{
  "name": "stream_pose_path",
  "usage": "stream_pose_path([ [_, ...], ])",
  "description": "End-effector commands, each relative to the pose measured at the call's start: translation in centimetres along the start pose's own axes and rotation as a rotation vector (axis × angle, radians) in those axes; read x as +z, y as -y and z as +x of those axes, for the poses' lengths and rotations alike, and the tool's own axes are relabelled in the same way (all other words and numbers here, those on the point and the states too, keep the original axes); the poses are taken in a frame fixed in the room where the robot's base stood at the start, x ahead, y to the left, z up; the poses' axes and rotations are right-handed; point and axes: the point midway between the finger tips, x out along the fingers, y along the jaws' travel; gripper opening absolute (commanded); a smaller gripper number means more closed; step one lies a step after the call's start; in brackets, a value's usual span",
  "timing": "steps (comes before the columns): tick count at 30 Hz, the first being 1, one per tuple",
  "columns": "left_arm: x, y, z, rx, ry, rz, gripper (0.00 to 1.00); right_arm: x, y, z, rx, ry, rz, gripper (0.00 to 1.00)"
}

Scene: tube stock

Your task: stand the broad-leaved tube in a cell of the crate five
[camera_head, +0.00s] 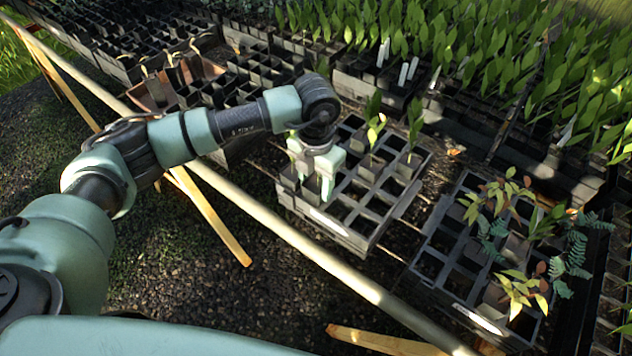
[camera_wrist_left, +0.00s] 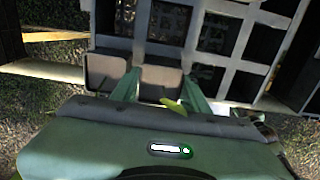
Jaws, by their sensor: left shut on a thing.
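My left gripper (camera_head: 313,172) is at the near left corner of the middle crate (camera_head: 372,240), pointing down. It is shut on a grey square tube (camera_head: 311,188); in the left wrist view the tube (camera_wrist_left: 160,78) sits between the two fingers. A yellow-green leaf (camera_wrist_left: 176,106) shows beside the gripper body; the rest of its plant is hidden. I cannot tell whether the held tube's bottom is inside a cell. Another grey tube (camera_wrist_left: 105,70) stands just left of the fingers. I cannot read which crate is five. My right gripper is out of view.
Two leafy tubes (camera_head: 375,130) (camera_head: 413,130) stand in the middle crate, whose front cells are empty. A right crate (camera_head: 425,290) holds mixed plants and empty cells. Dense seedlings (camera_head: 480,40) fill the back. A pale rail (camera_head: 300,245) runs along the front.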

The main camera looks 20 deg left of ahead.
Motion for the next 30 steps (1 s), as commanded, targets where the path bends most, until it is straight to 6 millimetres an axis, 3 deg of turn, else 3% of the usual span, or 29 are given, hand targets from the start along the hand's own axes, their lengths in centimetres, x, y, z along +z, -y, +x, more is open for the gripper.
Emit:
stream_pose_path([
  [23, 0.03, -0.01, 0.78, 0.000, 0.001, 0.000, 0.00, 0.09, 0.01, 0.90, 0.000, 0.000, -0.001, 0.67],
  [24, 0.03, -0.01, 0.75, 0.000, 0.001, 0.000, 0.48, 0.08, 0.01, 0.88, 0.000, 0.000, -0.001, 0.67],
  [27, 0.02, -0.01, 0.68, 0.001, 0.001, 0.000, 0.70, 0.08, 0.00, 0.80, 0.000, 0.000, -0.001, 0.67],
  [30, 0.01, -0.05, 0.71, 0.001, 0.000, 0.000, 0.70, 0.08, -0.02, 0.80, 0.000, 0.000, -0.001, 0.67],
])
